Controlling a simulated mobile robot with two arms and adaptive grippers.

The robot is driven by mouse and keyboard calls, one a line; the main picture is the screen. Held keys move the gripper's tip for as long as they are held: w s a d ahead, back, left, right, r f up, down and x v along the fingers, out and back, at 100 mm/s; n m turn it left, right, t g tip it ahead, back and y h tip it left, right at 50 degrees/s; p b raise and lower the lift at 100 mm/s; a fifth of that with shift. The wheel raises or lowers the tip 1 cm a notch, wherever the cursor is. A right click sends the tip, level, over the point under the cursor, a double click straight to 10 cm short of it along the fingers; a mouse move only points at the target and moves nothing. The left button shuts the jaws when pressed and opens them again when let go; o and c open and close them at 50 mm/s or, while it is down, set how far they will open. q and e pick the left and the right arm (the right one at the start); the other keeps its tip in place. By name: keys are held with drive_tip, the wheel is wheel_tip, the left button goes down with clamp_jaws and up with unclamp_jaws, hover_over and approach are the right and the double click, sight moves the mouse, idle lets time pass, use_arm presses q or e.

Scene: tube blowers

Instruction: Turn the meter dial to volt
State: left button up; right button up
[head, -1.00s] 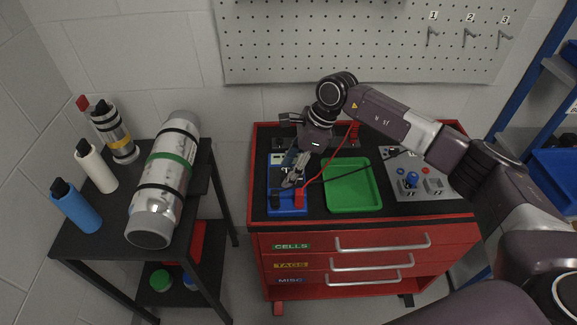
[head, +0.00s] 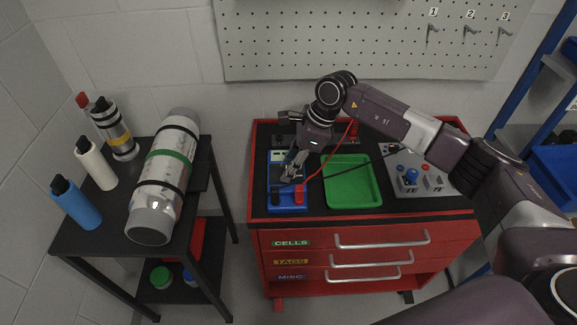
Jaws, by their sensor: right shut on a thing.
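The blue meter (head: 287,207) lies on the black top of the red cabinet, left of the green tray. A red plug (head: 299,196) and a black plug (head: 276,198) sit at its front end, with leads running off to the right. My right gripper (head: 291,175) points down over the middle of the meter, with its fingers closed at the dial area. The fingers hide the dial, so its setting cannot be read. A small part of the pale display (head: 277,156) shows at the meter's back left. My left gripper is not in view.
An empty green tray (head: 352,183) lies right of the meter. A grey panel (head: 407,178) with a blue knob is farther right. A black side table at left holds a large cylinder (head: 165,172) and several bottles. A pegboard (head: 375,45) hangs behind.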

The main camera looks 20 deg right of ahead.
drive_tip(key=m+b, duration=0.1)
drive_tip(key=m, duration=0.1)
drive_tip(key=m+t+b, duration=0.1)
drive_tip(key=m, duration=0.1)
drive_tip(key=shift+s+f+t+h, duration=0.1)
drive_tip(key=shift+t+h, duration=0.2)
drive_tip(key=shift+a+m+t+h+b, duration=0.1)
drive_tip(key=shift+m+t+h+b, duration=0.2)
drive_tip(key=shift+m+b, duration=0.6)
drive_tip(key=shift+m+t+h+b, duration=0.2)
drive_tip(key=shift+m+h+b, duration=0.2)
drive_tip(key=shift+m, duration=0.9)
drive_tip(key=shift+r, duration=0.2)
drive_tip(key=o, duration=1.2)
drive_tip(key=shift+s, duration=0.1)
drive_tip(key=shift+c, duration=0.2)
drive_tip(key=v, duration=1.2)
